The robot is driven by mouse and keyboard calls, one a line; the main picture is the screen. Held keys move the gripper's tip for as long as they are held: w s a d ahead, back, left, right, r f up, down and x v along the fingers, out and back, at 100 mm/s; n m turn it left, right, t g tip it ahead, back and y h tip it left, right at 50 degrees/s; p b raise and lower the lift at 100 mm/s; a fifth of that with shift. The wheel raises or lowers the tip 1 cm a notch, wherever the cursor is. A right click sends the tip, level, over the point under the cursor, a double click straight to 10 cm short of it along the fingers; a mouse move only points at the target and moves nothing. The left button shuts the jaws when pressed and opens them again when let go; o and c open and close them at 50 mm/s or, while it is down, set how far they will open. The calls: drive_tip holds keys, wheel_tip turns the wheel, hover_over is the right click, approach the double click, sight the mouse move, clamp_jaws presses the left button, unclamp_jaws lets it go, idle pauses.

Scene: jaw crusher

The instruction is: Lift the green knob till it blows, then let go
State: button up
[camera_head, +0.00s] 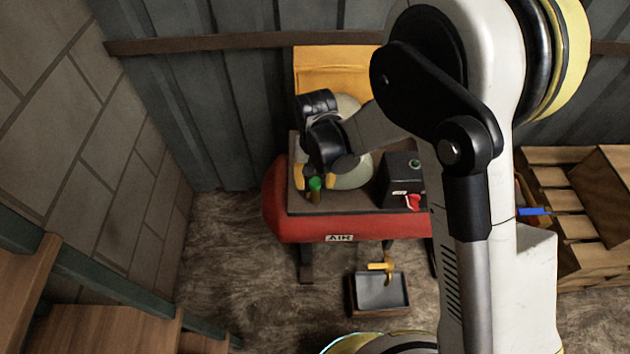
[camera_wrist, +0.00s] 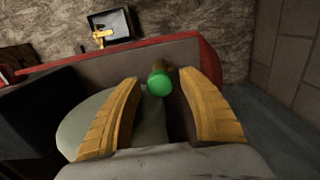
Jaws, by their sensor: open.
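The green knob (camera_head: 315,184) sits on a short brass-coloured stem on the dark top plate of a red air tank (camera_head: 290,226). In the wrist view the green knob (camera_wrist: 159,84) shows between and just beyond the fingertips of my gripper (camera_wrist: 158,82). The two yellow ribbed fingers are apart, one on each side of the knob, with visible gaps. Nothing is held. In the head view my gripper's fingers (camera_head: 299,176) are partly hidden behind my wrist, close to the knob.
A black box (camera_head: 401,179) with a red switch (camera_head: 413,202) stands on the plate at right. A pale rounded housing (camera_head: 352,172) is beside my gripper. Below the tank are a yellow tap (camera_head: 380,266) and a tray (camera_head: 352,303). Wooden pallets (camera_head: 560,206) are at right.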

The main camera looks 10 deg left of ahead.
sight(315, 181)
clamp_jaws()
drive_tip(key=shift+r+p, duration=0.35)
drive_tip(key=shift+r, duration=0.35)
drive_tip(key=shift+f, duration=0.1)
unclamp_jaws()
wheel_tip(315, 181, up, 12)
idle(0.4)
